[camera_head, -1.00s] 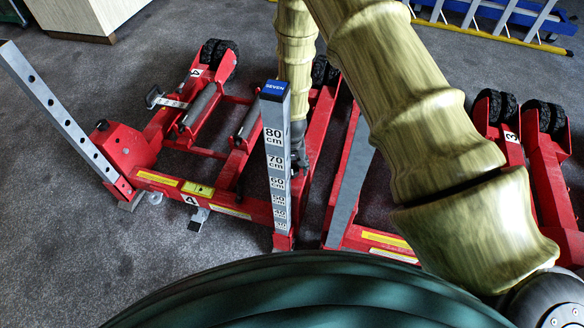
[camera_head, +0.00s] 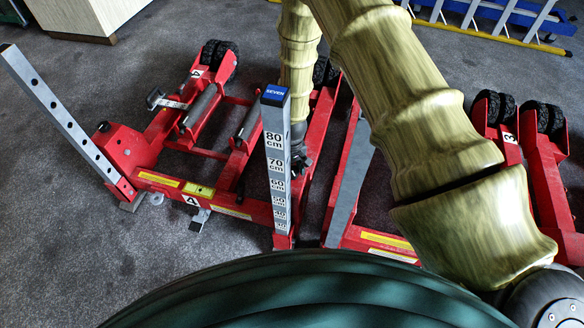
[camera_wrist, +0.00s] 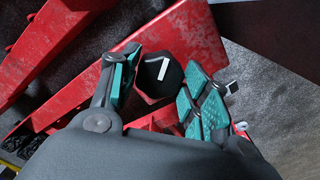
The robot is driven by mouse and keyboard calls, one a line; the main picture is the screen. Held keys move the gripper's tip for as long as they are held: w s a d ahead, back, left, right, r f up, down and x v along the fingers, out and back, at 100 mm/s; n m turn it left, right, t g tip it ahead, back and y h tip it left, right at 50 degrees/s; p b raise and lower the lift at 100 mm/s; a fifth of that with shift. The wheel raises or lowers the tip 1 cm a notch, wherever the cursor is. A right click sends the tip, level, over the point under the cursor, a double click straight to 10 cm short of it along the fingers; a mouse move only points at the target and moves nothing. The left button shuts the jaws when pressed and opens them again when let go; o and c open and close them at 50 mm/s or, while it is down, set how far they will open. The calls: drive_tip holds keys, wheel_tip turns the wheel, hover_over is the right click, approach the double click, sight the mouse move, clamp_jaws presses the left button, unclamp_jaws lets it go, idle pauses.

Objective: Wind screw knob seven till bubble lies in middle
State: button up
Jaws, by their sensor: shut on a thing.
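Screw knob seven (camera_wrist: 163,72) is a black knob with a white 7 on its top, in the middle of the wrist view. My gripper (camera_wrist: 158,86) has its teal-padded fingers on both sides of the knob and is shut on it. In the head view my gripper (camera_head: 299,158) is low behind a grey post, partly hidden, and the knob cannot be made out there. A yellow-green level vial (camera_head: 199,190) sits on the red beam of the jack marked 4. Its bubble is too small to place.
A grey post (camera_head: 276,160) marked SEVEN with a cm scale stands close in front of my gripper. Red jack frames (camera_head: 150,150) with black wheels spread left and right. A holed grey bar (camera_head: 60,118) leans at left. Grey carpet is clear at front left.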

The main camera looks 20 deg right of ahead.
sight(293, 171)
drive_tip(key=o, duration=1)
wheel_tip(293, 171, up, 12)
idle(0.5)
idle(0.4)
